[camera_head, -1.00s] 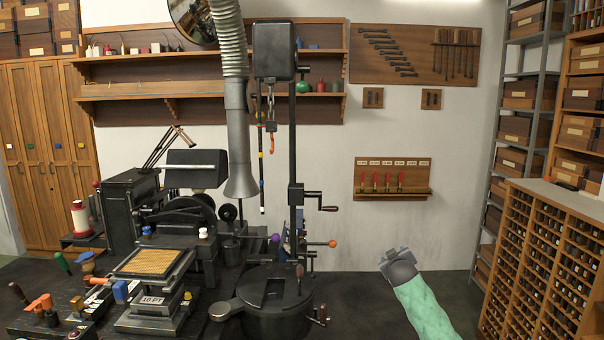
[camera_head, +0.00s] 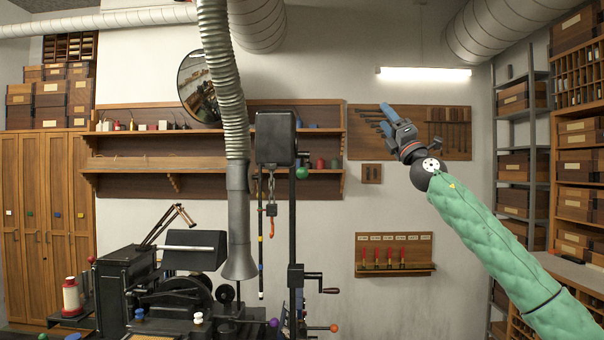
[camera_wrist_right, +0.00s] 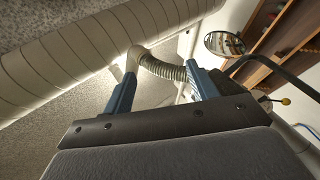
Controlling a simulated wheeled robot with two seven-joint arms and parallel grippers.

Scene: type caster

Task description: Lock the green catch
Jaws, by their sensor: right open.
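A round green knob (camera_head: 302,173) shows on the black post beside the dark box-shaped head of the machine (camera_head: 275,138). I cannot make out a catch body there, nor tell whether it is locked. My right gripper (camera_head: 386,118) is raised high, to the right of and above the knob, in front of the wall tool board. It is open and empty, and its two blue fingers stand apart in the right wrist view (camera_wrist_right: 160,88). It touches nothing that I can see. My left gripper is not in view.
A grey hose (camera_head: 218,75) hangs left of the post. An orange hook (camera_head: 271,210) hangs below the machine head, and a crank (camera_head: 328,290) sticks out to the right. Shelves (camera_head: 130,167) line the wall behind. Open room lies between post and right arm.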

